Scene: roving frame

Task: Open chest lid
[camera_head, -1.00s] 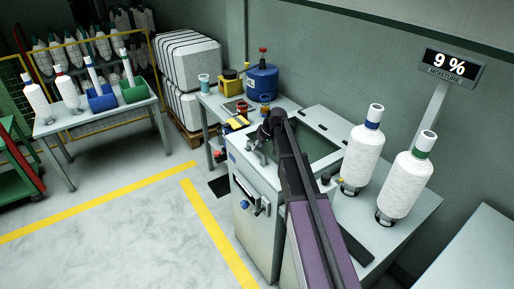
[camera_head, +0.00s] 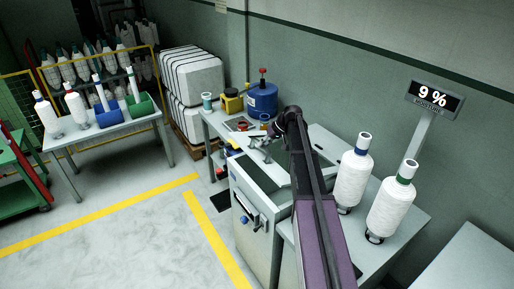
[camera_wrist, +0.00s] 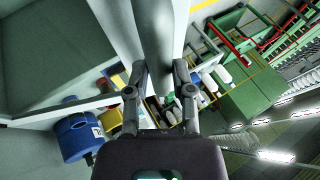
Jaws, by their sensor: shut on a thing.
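The chest (camera_head: 252,216) is a pale grey cabinet in the middle of the head view, with a latch-like fitting on its front. A dark gap (camera_head: 264,174) shows behind its front top edge, so the lid looks partly raised; my arm hides much of it. My gripper (camera_head: 266,146) is at the lid's front side, over the chest.
White yarn cones (camera_head: 352,178) stand on a bench right of the chest. A table behind holds a blue drum (camera_head: 262,99) and a yellow container (camera_head: 232,101). The floor at the left front is clear.

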